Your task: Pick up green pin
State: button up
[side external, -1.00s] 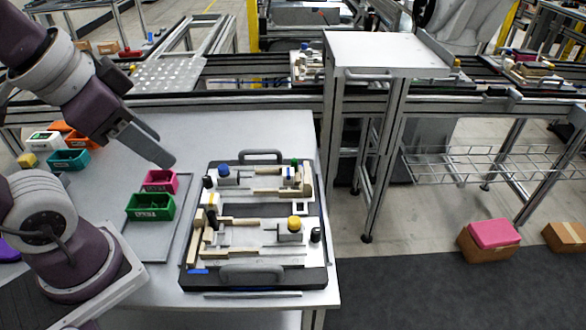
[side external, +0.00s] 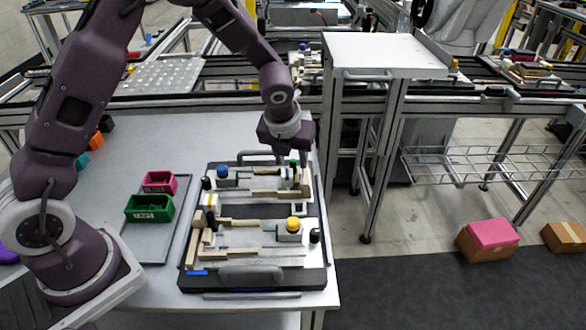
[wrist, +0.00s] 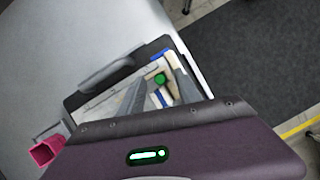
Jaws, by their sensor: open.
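The green pin (side external: 294,163) stands near the far right corner of the pallet fixture (side external: 185,283) in the side view. In the wrist view the green pin (wrist: 160,79) shows as a round green top between the two grey fingers. My gripper (wrist: 158,92) is open and points down over that corner. In the side view my gripper (side external: 287,155) is above the pin's end of the fixture, its fingers partly hard to make out. No contact with the pin can be seen.
A grey handle (side external: 262,153) rises at the fixture's far edge. A blue knob (side external: 222,171), a yellow knob (side external: 293,223) and wooden blocks sit on the fixture. A pink bin (side external: 160,181) and a green bin (side external: 150,208) stand to its left.

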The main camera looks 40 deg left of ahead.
aim_at(292, 161)
jog(key=shift+w+a+f, duration=0.1)
jog(key=shift+w+f, duration=0.1)
jog(key=shift+f, duration=0.35)
grip_shut()
jog(key=shift+r, duration=0.1)
notch_tip(292, 161, up, 9)
jog(key=shift+f, duration=0.15)
jog(key=shift+s+a+f+n+g+y, duration=0.25)
jog(key=shift+f+n, duration=0.35)
jog(key=shift+f, duration=0.45)
jog(key=shift+s+a+f+n+y, duration=0.15)
jog(key=shift+s+a+f+n, duration=0.35)
jog(key=shift+f, duration=0.6)
jog(key=shift+s+a+f+n+g+y, duration=0.2)
jog(key=shift+f+n, duration=0.5)
jog(key=shift+f, duration=0.35)
